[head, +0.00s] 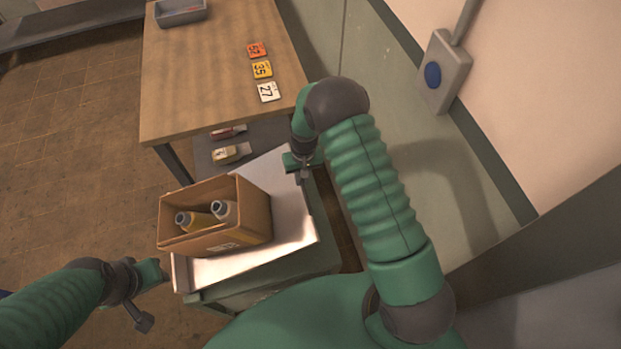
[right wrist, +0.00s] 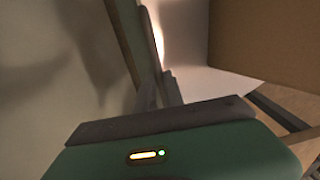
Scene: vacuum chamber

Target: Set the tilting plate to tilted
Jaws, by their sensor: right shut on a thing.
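The tilting plate (head: 286,213) is a pale metal sheet with a raised rim, on a green stand (head: 290,277) in front of me. A cardboard box (head: 239,232) holding two bottles (head: 226,211) rests on it. I cannot tell the plate's exact angle. My right gripper (head: 301,172) is at the plate's far right edge, shut on it; its fingertips are partly hidden. The right wrist view shows the plate (right wrist: 196,82) and the box (right wrist: 268,40) close beyond the gripper. My left gripper (head: 155,296) is by the plate's near left corner; its jaw opening is unclear.
A wooden table (head: 205,75) stands beyond the plate, with number cards (head: 262,69) and a grey tray (head: 181,12) on it. A lower shelf holds small items (head: 231,153). A wall with a blue-button box (head: 433,75) is at right. Floor at left is clear.

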